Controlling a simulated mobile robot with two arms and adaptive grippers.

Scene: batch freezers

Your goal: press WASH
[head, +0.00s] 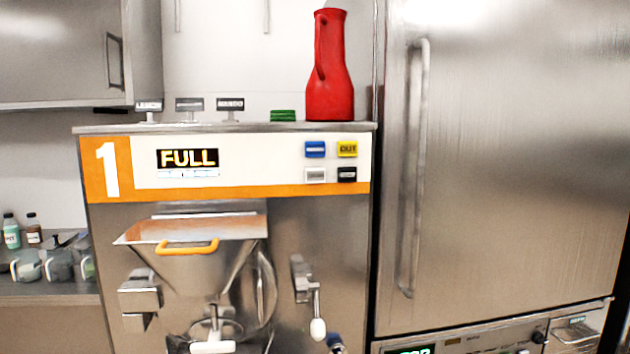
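The batch freezer (225,190) marked 1 stands in the middle of the head view, with a white and orange front panel. Its display (187,158) reads FULL. At the panel's right are a blue button (315,149), a yellow button (347,149) that seems to read OUT, a light grey button (315,175) and a black button (346,174). The labels on the blue, grey and black buttons are too small to read, so I cannot tell which one is WASH. Neither of my grippers is in view.
A red pitcher (329,70), a green item (283,115) and several small signs stand on the freezer's top. A hopper (190,262) with a yellow handle and a white-knobbed lever (317,327) stick out below the panel. A tall steel cabinet (510,160) stands at right.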

